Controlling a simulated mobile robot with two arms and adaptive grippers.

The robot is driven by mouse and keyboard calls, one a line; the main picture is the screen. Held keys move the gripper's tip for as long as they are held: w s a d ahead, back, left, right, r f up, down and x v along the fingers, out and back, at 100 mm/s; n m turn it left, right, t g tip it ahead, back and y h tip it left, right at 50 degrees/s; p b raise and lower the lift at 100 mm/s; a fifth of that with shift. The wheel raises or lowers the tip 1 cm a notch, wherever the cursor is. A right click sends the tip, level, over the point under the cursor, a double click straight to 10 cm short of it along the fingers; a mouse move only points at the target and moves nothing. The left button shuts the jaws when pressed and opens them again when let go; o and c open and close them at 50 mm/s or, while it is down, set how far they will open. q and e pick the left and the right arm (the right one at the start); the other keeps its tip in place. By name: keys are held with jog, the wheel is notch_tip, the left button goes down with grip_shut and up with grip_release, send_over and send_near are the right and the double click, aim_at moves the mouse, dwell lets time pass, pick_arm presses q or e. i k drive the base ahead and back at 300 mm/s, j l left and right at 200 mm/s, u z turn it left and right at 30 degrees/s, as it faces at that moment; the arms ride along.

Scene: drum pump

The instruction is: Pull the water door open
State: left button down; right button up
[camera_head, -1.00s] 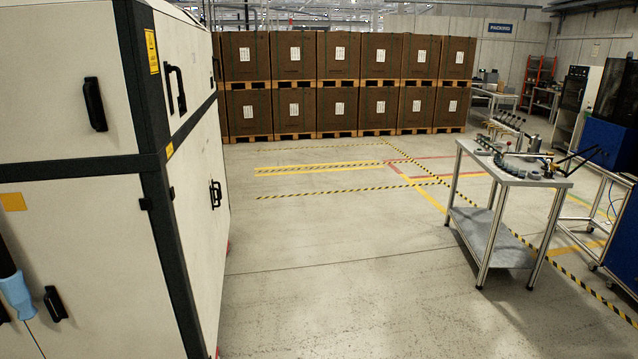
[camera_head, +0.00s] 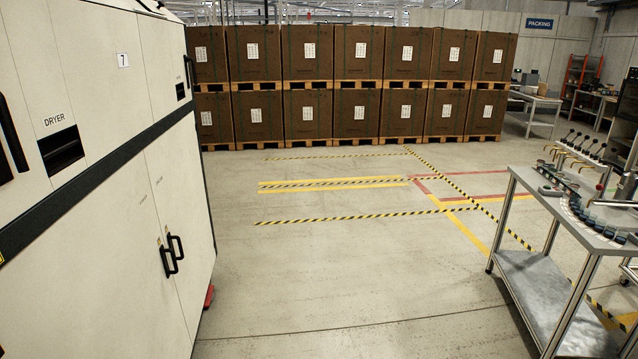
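A large white machine cabinet (camera_head: 100,225) with black trim fills the left side of the head view. Two black handles (camera_head: 171,255) stand side by side at the seam of the lower doors, which look shut. Another black handle (camera_head: 12,135) is at the left edge. I read no "water" label, so I cannot tell which door is the water door. Neither of my grippers is in view.
A metal table (camera_head: 530,270) with tools and parts stands at the right. Stacked brown boxes (camera_head: 357,55) on pallets line the back. A red piece (camera_head: 209,297) sits at the cabinet's foot. The floor (camera_head: 330,260) between cabinet and table is clear.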

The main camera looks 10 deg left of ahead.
aim_at(173, 161)
jog(key=i+l+u, duration=0.15)
jog(key=i+u, duration=0.3)
jog(key=i+l+u, duration=0.9)
jog(key=i+j, duration=0.05)
jog(key=i, duration=0.05)
